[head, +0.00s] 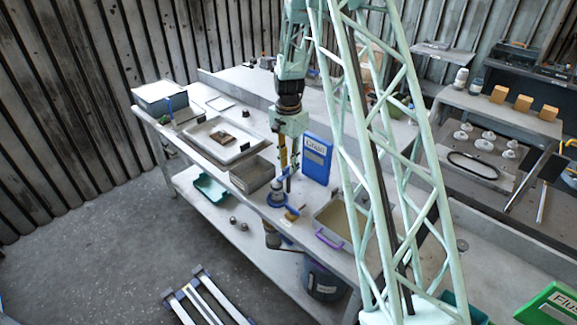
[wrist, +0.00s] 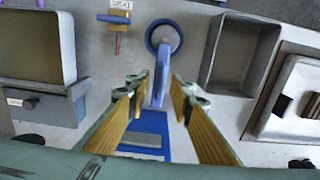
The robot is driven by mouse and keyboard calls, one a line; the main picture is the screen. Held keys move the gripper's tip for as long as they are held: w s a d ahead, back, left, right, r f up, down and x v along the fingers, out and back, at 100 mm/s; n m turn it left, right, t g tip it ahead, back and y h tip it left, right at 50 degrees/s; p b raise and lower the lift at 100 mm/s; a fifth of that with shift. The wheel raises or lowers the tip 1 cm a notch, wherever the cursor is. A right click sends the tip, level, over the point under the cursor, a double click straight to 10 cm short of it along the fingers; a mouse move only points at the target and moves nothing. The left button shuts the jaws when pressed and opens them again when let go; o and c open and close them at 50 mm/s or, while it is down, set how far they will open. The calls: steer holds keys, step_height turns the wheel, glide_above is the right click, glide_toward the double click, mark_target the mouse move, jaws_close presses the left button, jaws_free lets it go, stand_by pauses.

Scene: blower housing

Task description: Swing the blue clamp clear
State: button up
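The blue clamp (wrist: 160,85) shows in the wrist view as a round blue ring with a blue bar running from it toward the lower middle. The bar lies between my fingers in the picture; I cannot tell how far below the fingertips it is. My gripper (wrist: 160,87) is open, with two yellow fingers spread and nothing visibly held. In the head view my gripper (head: 289,172) points down above the bench's front side, over the blue clamp (head: 276,197), which is small and partly hidden there.
A blue sign (head: 316,158) stands on the bench (head: 212,93) beside my gripper. A grey tray (wrist: 240,55) and a white tray (wrist: 297,95) lie to the right in the wrist view. A blue-and-yellow tool (wrist: 117,32) and a tan-bottomed bin (wrist: 38,45) lie to the left.

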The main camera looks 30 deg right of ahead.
steer(key=shift+f, duration=0.4)
jaws_close()
